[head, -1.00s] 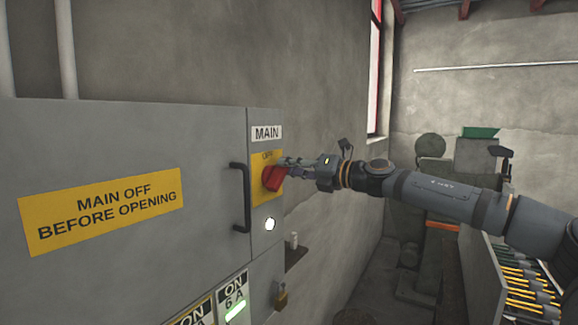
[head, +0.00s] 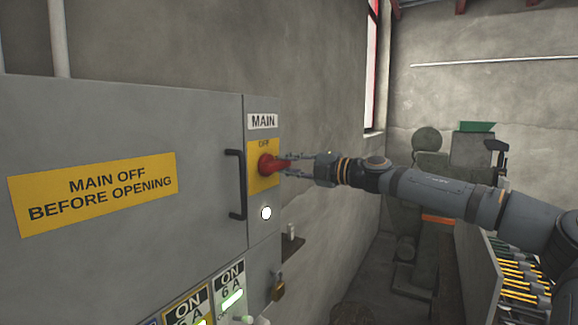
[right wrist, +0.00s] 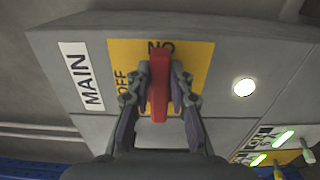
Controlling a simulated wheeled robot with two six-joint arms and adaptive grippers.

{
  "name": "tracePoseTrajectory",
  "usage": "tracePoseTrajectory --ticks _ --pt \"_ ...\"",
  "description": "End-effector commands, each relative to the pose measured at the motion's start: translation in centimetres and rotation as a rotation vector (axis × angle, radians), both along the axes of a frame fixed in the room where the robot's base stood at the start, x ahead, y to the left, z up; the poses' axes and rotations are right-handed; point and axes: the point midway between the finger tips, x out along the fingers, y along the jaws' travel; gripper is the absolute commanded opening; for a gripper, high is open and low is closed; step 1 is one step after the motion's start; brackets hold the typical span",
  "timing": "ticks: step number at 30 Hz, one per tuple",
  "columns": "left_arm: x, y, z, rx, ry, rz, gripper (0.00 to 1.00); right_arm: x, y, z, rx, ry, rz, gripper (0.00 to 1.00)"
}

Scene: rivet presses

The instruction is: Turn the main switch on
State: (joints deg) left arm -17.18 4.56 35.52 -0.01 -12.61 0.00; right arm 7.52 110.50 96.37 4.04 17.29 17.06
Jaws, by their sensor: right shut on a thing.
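The main switch is a red handle (head: 272,164) on a yellow plate (head: 260,181), beneath a MAIN label on the grey cabinet. In the right wrist view the red handle (right wrist: 159,84) lies in line with the ON mark, while the OFF mark (right wrist: 119,84) is off to its side. My right gripper (head: 287,163) reaches in from the right. Its two fingers (right wrist: 158,92) are closed on both sides of the handle. The fingers cover part of the plate. My left gripper is not in view.
A black door handle (head: 236,184) stands out left of the switch. A white round lamp (head: 266,213) glows below it, and a padlock (head: 278,289) hangs lower. A small shelf (head: 291,248) is on the wall. A rack of yellow-handled tools (head: 520,275) stands at right.

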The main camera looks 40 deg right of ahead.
Motion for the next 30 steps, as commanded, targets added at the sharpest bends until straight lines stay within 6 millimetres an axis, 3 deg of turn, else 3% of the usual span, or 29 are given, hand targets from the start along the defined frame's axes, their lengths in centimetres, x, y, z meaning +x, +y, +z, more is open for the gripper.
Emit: tracePoseTrajectory --ticks 17,18,22,30 --pt "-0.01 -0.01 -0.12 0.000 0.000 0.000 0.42 0.01 -0.04 -0.08 0.031 0.012 -0.001 0.00" --pt "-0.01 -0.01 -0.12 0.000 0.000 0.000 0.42 0.00 -0.03 -0.08 0.031 0.012 -0.001 0.23" --pt "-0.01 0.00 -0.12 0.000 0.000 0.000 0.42 0.01 -0.02 -0.09 0.030 0.012 -0.001 0.41" --pt "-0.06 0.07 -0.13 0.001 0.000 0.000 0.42 0.00 -0.01 -0.10 0.028 0.011 0.000 0.43"
